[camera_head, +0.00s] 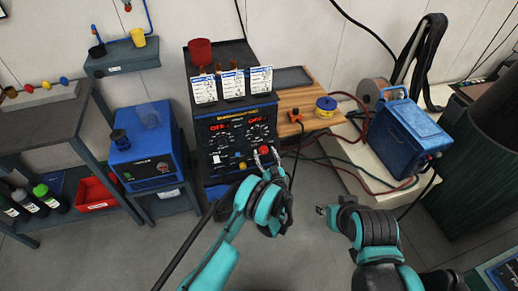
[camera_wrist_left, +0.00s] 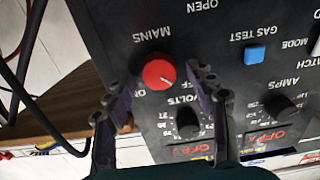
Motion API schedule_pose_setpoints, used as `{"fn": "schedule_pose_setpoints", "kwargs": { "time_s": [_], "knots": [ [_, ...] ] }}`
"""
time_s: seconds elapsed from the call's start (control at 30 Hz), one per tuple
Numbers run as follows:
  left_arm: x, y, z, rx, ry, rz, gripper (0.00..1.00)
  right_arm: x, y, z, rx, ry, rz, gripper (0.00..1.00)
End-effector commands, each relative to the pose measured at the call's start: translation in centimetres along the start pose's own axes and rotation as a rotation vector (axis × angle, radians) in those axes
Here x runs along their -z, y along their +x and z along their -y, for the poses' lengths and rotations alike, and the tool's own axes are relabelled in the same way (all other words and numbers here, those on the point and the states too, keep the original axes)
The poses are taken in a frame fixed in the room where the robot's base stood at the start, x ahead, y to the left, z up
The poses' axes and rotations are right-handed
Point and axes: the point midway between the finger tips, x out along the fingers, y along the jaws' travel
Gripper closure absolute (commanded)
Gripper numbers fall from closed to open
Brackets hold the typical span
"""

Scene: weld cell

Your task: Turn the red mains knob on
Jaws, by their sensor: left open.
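The red mains knob (camera_head: 264,150) sits on the front panel of the black welding machine (camera_head: 214,160). In the left wrist view the red mains knob (camera_wrist_left: 158,72) shows close up and upside down, with a MAINS label beside it and a partly hidden ON label near the finger. A pale pointer mark shows on its face. My left gripper (camera_head: 266,158) is open in front of the knob. In the left wrist view its fingers (camera_wrist_left: 158,90) stand apart to either side of the knob, with a gap visible. My right gripper (camera_head: 322,210) is low, right of the machine.
Other controls surround the knob, including a blue gas test button (camera_wrist_left: 254,54) and a black volts knob (camera_wrist_left: 187,124). A blue unit (camera_head: 146,160) stands at left. Hoses run at right.

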Motion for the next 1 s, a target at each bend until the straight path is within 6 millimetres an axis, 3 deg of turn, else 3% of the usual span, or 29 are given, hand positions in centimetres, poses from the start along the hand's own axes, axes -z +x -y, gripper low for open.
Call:
{"fn": "schedule_pose_setpoints", "kwargs": {
  "time_s": [0.27,0.4,0.47,0.63,1.0],
  "knots": [
    [0.01,-0.11,-0.14,-0.001,0.000,0.000,0.44,-0.03,0.01,0.00,0.000,0.000,0.000,0.60],
    [0.01,-0.10,-0.13,-0.001,0.000,0.000,0.81,-0.03,0.01,0.00,0.000,0.000,0.000,0.60],
    [0.01,-0.09,-0.12,-0.001,0.000,0.000,0.93,-0.03,0.00,0.00,0.000,0.000,0.000,0.60],
    [0.02,-0.07,-0.12,0.000,0.018,0.000,0.93,-0.03,0.00,0.00,0.000,0.000,0.000,0.60],
    [0.04,-0.05,-0.19,0.000,0.251,0.000,0.94,-0.02,0.00,0.00,0.000,0.000,0.000,0.60]
  ]
}}
